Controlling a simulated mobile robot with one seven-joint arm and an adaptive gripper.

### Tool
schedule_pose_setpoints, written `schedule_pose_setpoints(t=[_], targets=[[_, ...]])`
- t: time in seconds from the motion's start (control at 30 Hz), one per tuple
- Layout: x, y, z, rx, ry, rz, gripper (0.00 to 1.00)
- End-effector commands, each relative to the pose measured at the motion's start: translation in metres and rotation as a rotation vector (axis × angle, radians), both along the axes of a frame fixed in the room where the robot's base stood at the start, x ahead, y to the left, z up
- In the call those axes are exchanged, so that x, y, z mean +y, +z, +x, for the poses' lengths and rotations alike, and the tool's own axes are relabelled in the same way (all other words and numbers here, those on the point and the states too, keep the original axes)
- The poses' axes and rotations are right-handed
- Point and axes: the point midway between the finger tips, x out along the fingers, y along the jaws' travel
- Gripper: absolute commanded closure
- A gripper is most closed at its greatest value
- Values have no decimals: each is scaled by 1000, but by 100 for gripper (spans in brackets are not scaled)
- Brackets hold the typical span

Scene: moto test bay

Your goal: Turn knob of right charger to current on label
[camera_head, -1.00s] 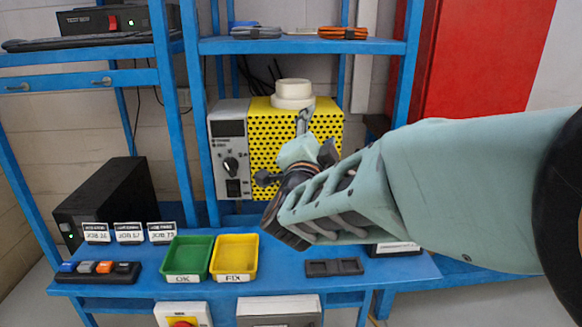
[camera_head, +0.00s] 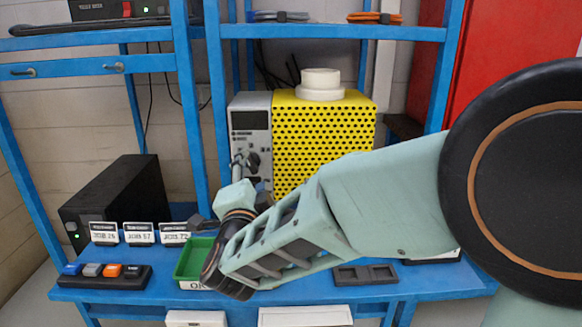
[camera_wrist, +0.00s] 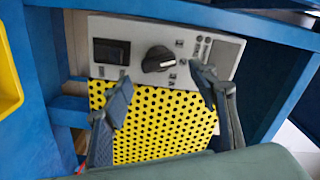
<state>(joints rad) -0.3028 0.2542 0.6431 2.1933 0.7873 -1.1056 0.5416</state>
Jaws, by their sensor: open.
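A charger with a grey front panel (camera_head: 250,120) and a yellow perforated side (camera_head: 322,135) stands on the blue bench. It is the only such charger in view. Its black knob (camera_wrist: 158,58) shows in the wrist view beside a dark display (camera_wrist: 111,51), with small marks around it too small to read. My gripper (camera_wrist: 163,88) is open and empty. Its fingers are apart, below and to either side of the knob in that view, and do not appear to touch it.
Small white cards (camera_head: 139,233) stand at the bench's left, before a black box (camera_head: 115,200). A button strip (camera_head: 100,276) and a green tray (camera_head: 190,265) lie nearby. A blue shelf (camera_head: 335,33) spans above the charger. A dark slotted holder (camera_head: 365,274) lies at right.

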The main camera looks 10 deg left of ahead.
Motion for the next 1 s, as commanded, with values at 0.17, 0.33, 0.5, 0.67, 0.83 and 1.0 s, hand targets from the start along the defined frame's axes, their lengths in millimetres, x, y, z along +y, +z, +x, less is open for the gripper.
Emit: schedule_pose_setpoints(t=[0.17,0.33,0.5,0.67,0.83,1.0], targets=[[6,-1,28,1,0,0,46],[9,0,40,0,0,0,46],[10,0,41,-1,1,-1,46],[10,0,41,-1,1,-1,50],[10,0,41,-1,1,-1,68],[10,0,41,-1,1,-1,87]])
